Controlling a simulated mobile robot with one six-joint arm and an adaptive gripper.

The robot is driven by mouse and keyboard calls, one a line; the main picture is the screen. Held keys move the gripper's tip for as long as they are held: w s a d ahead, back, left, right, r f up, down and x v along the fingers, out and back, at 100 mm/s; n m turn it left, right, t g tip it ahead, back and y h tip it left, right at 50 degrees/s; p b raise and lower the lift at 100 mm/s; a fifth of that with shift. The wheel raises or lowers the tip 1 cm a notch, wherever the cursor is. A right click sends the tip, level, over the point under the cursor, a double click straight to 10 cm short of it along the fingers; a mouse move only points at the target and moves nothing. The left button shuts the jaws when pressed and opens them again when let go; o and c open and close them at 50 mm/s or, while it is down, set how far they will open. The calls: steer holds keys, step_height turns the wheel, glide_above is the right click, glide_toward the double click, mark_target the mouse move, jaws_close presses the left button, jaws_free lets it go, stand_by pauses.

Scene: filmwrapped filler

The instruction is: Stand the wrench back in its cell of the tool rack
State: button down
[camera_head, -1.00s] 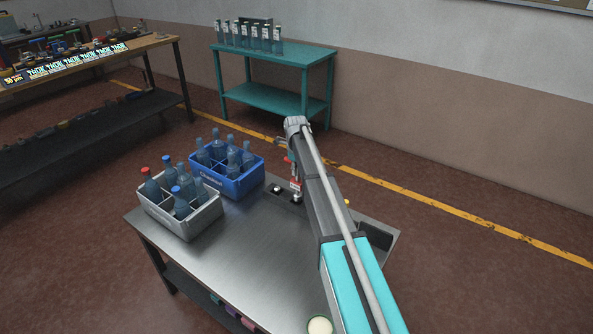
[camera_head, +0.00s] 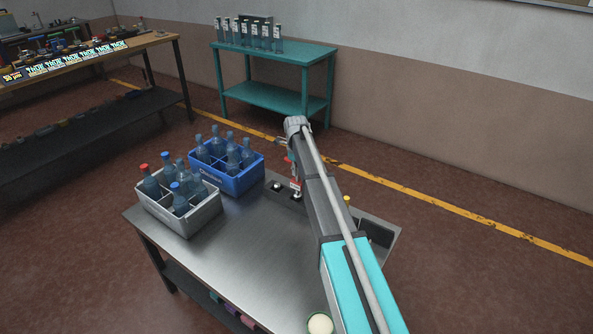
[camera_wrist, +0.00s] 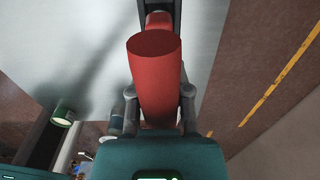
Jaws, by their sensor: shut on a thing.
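In the wrist view my gripper (camera_wrist: 159,108) is shut on a thick red handle (camera_wrist: 156,75), which I take to be the wrench's; its flat round end faces the camera. A smaller red part (camera_wrist: 158,20) shows beyond it against a dark strip; I cannot tell whether it belongs to the wrench. In the head view the arm hides most of the gripper. A red and pale piece (camera_head: 296,187) shows beside the arm, over the rack area. The grey tool rack (camera_head: 284,199) lies along the table's far edge, with dark cells and its middle hidden by my arm.
A grey crate (camera_head: 190,222) and a blue crate (camera_head: 236,184) with bottles stand on the left of the metal table (camera_head: 240,262). The table's middle is clear. A yellow-topped item (camera_head: 347,199) is right of my arm. A teal bench (camera_head: 290,55) with bottles stands behind.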

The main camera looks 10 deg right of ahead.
mark_target(297, 180)
steer(key=shift+f+b, duration=1.55)
steer(key=shift+c, duration=2.4)
jaws_free()
steer(key=shift+r, duration=0.2)
step_height(297, 180, up, 12)
steer(key=p, duration=1.2)
steer(key=shift+f, duration=0.25)
